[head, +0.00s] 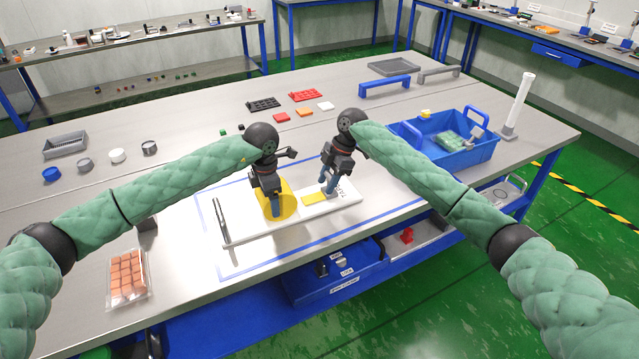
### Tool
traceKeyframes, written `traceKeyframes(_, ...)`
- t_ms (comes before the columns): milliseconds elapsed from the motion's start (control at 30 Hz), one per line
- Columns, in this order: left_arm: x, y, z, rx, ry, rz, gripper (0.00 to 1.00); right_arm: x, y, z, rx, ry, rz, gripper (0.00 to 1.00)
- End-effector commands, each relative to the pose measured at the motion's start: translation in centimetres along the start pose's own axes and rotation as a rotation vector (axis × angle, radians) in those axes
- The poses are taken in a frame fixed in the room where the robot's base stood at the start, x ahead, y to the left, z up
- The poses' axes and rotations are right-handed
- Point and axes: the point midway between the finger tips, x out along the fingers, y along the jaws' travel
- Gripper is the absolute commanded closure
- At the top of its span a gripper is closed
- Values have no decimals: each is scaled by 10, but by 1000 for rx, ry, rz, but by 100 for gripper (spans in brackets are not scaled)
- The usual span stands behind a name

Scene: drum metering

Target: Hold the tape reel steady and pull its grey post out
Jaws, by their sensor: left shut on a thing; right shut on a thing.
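The yellow tape reel (289,205) lies on a white board (240,236) near the table's front. My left gripper (276,210) points down over the reel and is shut on it; its fingers cover the reel's middle. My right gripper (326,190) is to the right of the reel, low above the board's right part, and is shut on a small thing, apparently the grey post. The post is mostly hidden by the fingers, and I cannot tell whether it is clear of its seat.
A blue crate (478,152) is at right. A tray of orange blocks (127,276) is front left. Red and black pieces lie behind.

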Motion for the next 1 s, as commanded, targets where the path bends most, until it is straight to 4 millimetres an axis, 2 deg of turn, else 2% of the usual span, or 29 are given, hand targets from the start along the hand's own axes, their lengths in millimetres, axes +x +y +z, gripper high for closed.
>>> traceKeyframes(167, 0, 0, -2, 1, 3, -1, 75, -2, 0, 4, 5, -4, 3, 100)
traceKeyframes(200, 0, 0, -2, 1, 3, -1, 75, -2, 0, 4, 5, -4, 3, 57)
traceKeyframes(300, 0, 0, -2, 1, 3, -1, 75, -2, 0, 4, 5, -4, 3, 38)
traceKeyframes(667, 0, 0, -2, 0, 3, -1, 75, -5, 0, 2, 3, -3, 2, 38)
traceKeyframes(867, 0, 0, -1, 0, 3, -1, 75, -31, 1, 3, 4, -4, 4, 38)
traceKeyframes(1000, 0, 0, -1, 0, 3, -1, 75, -59, 1, 3, 3, -3, 4, 38)
